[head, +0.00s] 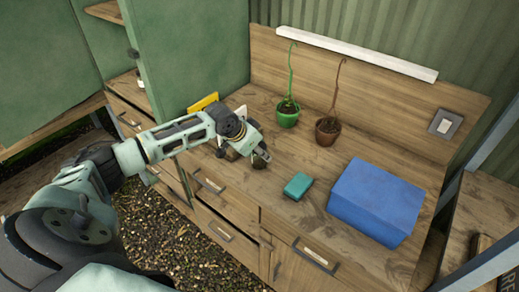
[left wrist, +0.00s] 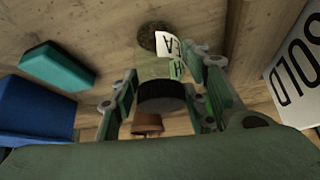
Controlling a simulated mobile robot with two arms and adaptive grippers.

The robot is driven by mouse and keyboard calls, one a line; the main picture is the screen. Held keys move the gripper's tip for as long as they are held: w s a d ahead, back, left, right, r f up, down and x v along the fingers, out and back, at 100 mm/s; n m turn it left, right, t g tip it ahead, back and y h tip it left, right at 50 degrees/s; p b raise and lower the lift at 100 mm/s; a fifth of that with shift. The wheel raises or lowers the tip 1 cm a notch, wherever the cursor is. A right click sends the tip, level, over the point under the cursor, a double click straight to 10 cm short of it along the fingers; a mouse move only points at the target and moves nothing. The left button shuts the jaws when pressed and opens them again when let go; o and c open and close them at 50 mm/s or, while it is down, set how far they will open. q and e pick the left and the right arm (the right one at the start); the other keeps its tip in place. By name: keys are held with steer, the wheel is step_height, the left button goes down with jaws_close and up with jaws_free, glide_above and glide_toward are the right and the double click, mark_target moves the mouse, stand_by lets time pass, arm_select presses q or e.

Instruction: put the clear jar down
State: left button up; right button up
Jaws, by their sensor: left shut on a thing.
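The clear jar (left wrist: 160,66) has a black lid (left wrist: 161,97), a white label with dark letters, and dark stuff at its far end. My left gripper (left wrist: 168,72) is shut on it, with one finger on each side. In the head view my left gripper (head: 262,156) is low over the front part of the wooden bench (head: 335,230), left of the teal box. There the jar (head: 258,164) is mostly hidden by the gripper. I cannot tell whether it touches the bench. My right gripper is in neither view.
The teal box (head: 298,186) and a blue box (head: 375,200) stand to the right. A yellow card (head: 203,103) is at the back left. Bare wood lies between pots and teal box.

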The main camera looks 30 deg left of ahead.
arm_select(q)
steer(key=shift+f, duration=0.2)
steer(key=o, duration=1.4)
steer(key=shift+f, duration=0.1)
steer(key=shift+o, duration=0.2)
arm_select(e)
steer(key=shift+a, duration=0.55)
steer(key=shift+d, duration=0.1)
arm_select(q)
steer(key=shift+r, duration=0.25)
steer(key=b+v, duration=0.2)
steer(key=v, duration=1)
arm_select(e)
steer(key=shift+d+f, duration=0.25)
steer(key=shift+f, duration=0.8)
